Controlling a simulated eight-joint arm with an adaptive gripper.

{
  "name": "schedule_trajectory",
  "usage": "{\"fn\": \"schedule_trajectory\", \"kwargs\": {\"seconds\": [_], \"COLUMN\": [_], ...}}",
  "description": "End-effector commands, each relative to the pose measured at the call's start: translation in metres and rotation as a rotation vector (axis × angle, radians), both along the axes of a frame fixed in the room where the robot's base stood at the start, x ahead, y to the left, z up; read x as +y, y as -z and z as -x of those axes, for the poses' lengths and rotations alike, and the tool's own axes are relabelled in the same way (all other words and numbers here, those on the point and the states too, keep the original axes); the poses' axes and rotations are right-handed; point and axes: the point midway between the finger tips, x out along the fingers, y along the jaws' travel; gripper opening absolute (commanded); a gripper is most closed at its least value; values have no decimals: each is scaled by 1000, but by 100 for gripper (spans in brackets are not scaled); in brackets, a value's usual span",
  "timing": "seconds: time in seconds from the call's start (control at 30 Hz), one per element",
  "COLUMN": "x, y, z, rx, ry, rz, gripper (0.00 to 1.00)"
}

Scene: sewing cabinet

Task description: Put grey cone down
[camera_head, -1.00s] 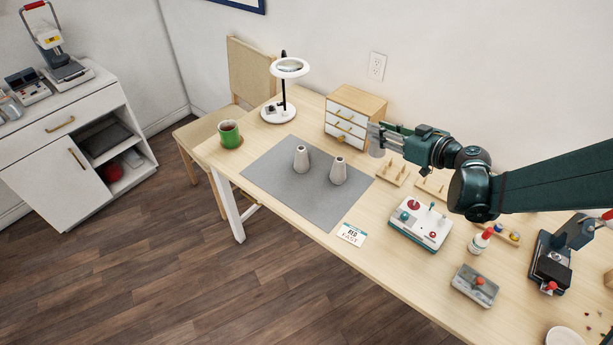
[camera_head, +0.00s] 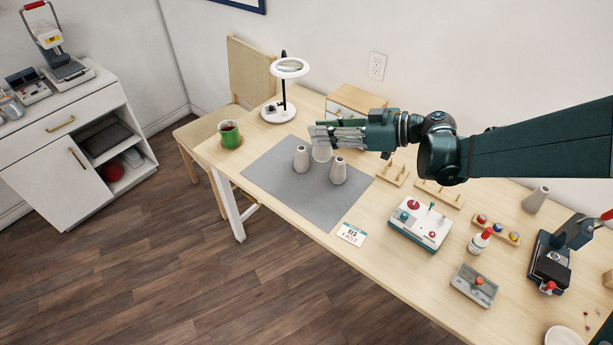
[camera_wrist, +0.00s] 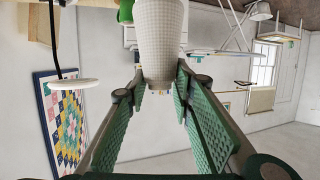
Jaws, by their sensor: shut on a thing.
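My gripper (camera_head: 322,134) is shut on a pale grey cone (camera_head: 322,152), low over the back part of the grey mat (camera_head: 290,193). In the wrist view the held cone (camera_wrist: 160,40) shows a fine grid pattern, with the green fingers on both sides of it. Two similar grey cones stand upright on the mat, one left (camera_head: 301,160) and one right (camera_head: 338,172) of the held cone in the head view. I cannot tell whether the held cone's base touches the mat.
A green mug (camera_head: 230,135) and a ring lamp (camera_head: 290,70) stand left of my gripper. A small drawer cabinet (camera_head: 355,100) is partly hidden behind it. Wooden peg racks (camera_head: 392,174) and a control box (camera_head: 420,222) lie to the right. The mat's front is clear. Another grey cone (camera_head: 536,198) stands far right.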

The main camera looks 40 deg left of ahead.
Motion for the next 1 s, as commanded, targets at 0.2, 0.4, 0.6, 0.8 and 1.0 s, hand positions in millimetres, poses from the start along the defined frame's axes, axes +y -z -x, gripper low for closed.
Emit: {"fn": "schedule_trajectory", "kwargs": {"seconds": [0.2, 0.4, 0.6, 0.8, 1.0], "x": [0, 0, 0, 0, 0], "y": [22, 46, 78, 95, 99], "z": [-1, -1, -1, -1, -1], "rx": [1, 0, 1, 1, 1], "ry": [1, 2, 3, 3, 3], "rz": [0, 0, 0, 0, 0], "gripper": [6, 5, 5, 5, 5]}}
